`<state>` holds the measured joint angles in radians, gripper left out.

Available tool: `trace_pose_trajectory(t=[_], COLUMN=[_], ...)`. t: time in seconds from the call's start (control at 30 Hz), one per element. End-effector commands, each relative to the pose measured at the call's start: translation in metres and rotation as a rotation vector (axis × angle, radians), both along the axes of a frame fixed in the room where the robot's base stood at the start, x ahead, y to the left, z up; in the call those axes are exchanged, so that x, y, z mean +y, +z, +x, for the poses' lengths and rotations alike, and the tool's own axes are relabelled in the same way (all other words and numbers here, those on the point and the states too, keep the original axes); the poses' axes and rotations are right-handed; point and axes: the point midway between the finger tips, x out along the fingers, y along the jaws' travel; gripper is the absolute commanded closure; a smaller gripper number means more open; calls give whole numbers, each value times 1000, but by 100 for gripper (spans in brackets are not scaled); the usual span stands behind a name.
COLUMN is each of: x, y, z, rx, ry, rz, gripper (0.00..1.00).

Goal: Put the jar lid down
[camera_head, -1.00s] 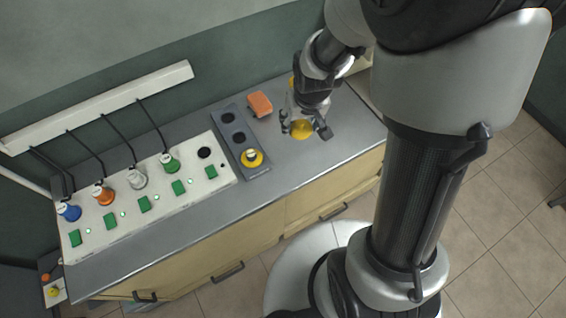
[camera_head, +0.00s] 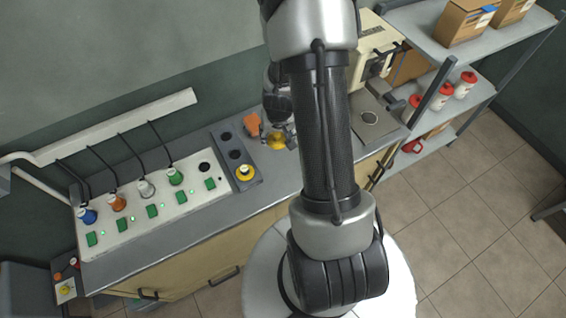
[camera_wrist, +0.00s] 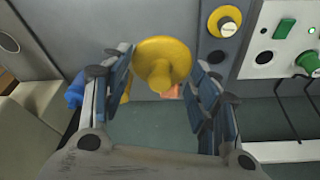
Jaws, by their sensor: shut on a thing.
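The yellow jar lid (camera_wrist: 162,60) is a round disc with a knob, seen between the two fingers of my gripper (camera_wrist: 158,90) in the wrist view. My gripper is shut on it, though the finger contact is hard to make out. In the head view the lid (camera_head: 276,139) shows small at my gripper (camera_head: 277,133), over the grey counter (camera_head: 215,212) right of the dark panel. I cannot tell whether the lid touches the counter. Part of another yellow thing shows behind the left finger in the wrist view.
The dark panel (camera_head: 227,149) has holes and a yellow-ringed knob (camera_head: 244,172). A white panel (camera_head: 150,208) with several coloured plugs and green switches is farther left. A cream machine (camera_head: 370,50) stands at right.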

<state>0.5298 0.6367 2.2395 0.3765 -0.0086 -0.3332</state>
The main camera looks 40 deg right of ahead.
Motion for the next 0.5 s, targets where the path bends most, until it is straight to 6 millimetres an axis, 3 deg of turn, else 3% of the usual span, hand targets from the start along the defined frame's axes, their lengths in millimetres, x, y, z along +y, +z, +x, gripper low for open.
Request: trace_pose_trajectory(t=[0.17, 0.5], x=[-20, -20], y=[-8, -71], z=[-13, -13], rx=[7, 7], ry=[-57, -57], rz=[-6, -6], gripper=[59, 59])
